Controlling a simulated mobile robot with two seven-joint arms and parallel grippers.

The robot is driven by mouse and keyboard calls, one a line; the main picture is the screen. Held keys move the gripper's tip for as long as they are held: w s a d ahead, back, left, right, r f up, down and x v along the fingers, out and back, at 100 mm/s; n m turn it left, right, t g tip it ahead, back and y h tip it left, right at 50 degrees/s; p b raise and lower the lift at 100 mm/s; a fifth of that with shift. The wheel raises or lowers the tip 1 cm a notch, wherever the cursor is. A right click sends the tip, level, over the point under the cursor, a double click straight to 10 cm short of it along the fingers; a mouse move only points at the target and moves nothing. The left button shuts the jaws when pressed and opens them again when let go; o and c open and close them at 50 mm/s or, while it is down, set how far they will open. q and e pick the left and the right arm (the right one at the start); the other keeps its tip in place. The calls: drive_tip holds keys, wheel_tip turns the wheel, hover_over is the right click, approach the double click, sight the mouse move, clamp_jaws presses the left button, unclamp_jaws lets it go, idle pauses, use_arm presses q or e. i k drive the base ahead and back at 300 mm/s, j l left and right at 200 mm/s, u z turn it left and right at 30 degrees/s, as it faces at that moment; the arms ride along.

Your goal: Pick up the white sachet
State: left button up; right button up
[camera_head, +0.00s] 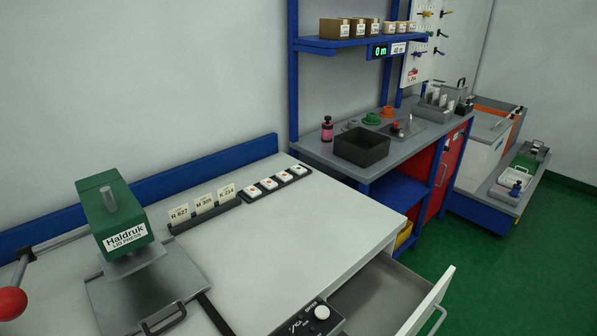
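I cannot make out a white sachet for certain in the head view. Several small white square pieces with reddish marks (268,184) sit in a row in a dark holder at the back of the near bench; I cannot tell whether any is a sachet. An open grey drawer (378,290) at the bench's front right looks empty in the part that shows. Neither of my grippers is in view.
A green lid press (112,212) with a red-knobbed lever (11,303) stands at the left of the white bench (262,245). Label cards (204,204) stand behind. A control box (312,320) is at the front. A black bin (361,147) stands on the far bench.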

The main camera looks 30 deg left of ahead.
sight(297, 169)
drive_tip(key=z, duration=0.85)
drive_tip(key=i+l+z, duration=0.2)
drive_tip(key=z, duration=1)
drive_tip(key=i+u, duration=0.45)
drive_tip(key=i+l+u, duration=0.1)
drive_tip(key=i+u, duration=0.35)
drive_tip(key=i, duration=0.15)
drive_tip(key=i+u, duration=0.4)
drive_tip(key=i, duration=0.15)
drive_tip(key=i+u, duration=0.45)
drive_tip(key=i, duration=0.15)
drive_tip(key=i+u, duration=0.3)
drive_tip(key=i, duration=0.35)
drive_tip(key=i+l+u, duration=0.1)
drive_tip(key=i+u, duration=0.25)
drive_tip(key=i, duration=0.3)
drive_tip(key=i+u, duration=0.3)
drive_tip(key=i, duration=0.3)
drive_tip(key=i+l+u, duration=0.25)
drive_tip(key=i, duration=0.35)
drive_tip(key=u, duration=1.5)
